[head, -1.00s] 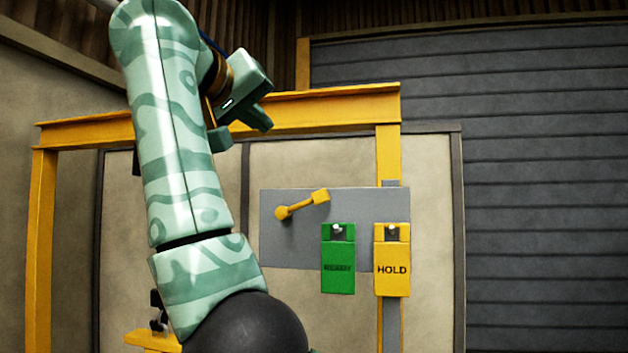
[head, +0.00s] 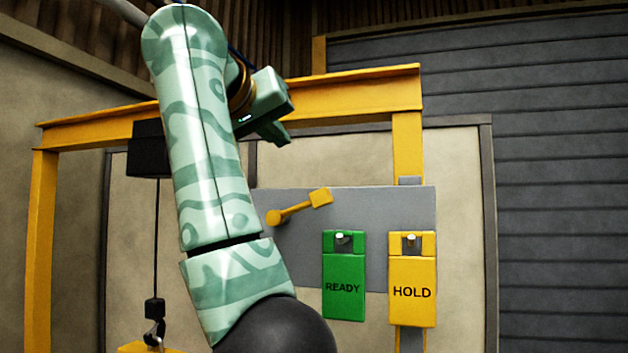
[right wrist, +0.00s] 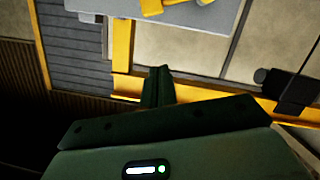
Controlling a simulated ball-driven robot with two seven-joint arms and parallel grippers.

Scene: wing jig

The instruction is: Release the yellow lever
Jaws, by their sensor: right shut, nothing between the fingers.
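The yellow lever (head: 298,207) is mounted on a grey panel (head: 400,215). Its round pivot is at the lower left and its block-shaped handle at the upper right, so it slants upward to the right. My right gripper (head: 275,135) is up by the yellow beam, above and left of the lever, and does not touch it. In the right wrist view the gripper's fingers (right wrist: 157,87) are together and empty, and part of the lever (right wrist: 205,3) shows at the top edge. My left gripper is not in view.
A green READY tag (head: 344,290) and a yellow HOLD tag (head: 412,300) hang on the panel's lower right. A yellow frame beam (head: 350,100) crosses above. A black hoist (head: 148,150) with a hook (head: 153,335) hangs at left. The space before the panel's right side looks clear.

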